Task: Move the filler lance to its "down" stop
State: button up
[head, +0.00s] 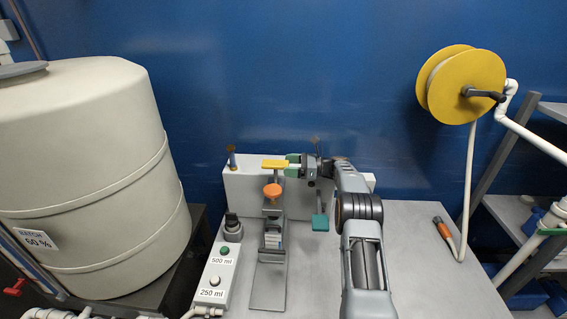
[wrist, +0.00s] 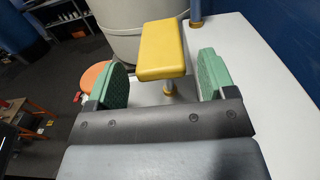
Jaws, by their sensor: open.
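The yellow bar handle (head: 274,164), which I take to be the filler lance's handle, sits above the orange knob at the front of the white housing. In the wrist view this yellow handle (wrist: 162,50) lies between the two green fingers, with a gap on each side. A brass-coloured stem shows under it. My gripper (wrist: 163,80) is open around the handle's near end and holds nothing. In the head view my gripper (head: 293,166) comes in from the right; its far finger is hard to make out. The lance's lower part is not clearly seen.
An orange round knob (head: 273,190) is just below the handle. A teal block (head: 320,223) hangs right of it. A button box (head: 217,270) marked 500 ml and 250 ml stands at the left. A big beige tank (head: 90,170) is further left.

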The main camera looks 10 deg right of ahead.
jog(key=shift+x, duration=1.4)
jog(key=shift+c, duration=0.2)
jog(key=shift+f, duration=0.1)
jog(key=c, duration=1.2)
notch_tip(320, 180, down, 5)
jog(key=b, duration=0.3)
jog(key=shift+c, duration=0.2)
jog(key=o, duration=1)
jog(key=shift+o, duration=1.4)
jog(key=shift+d, duration=0.1)
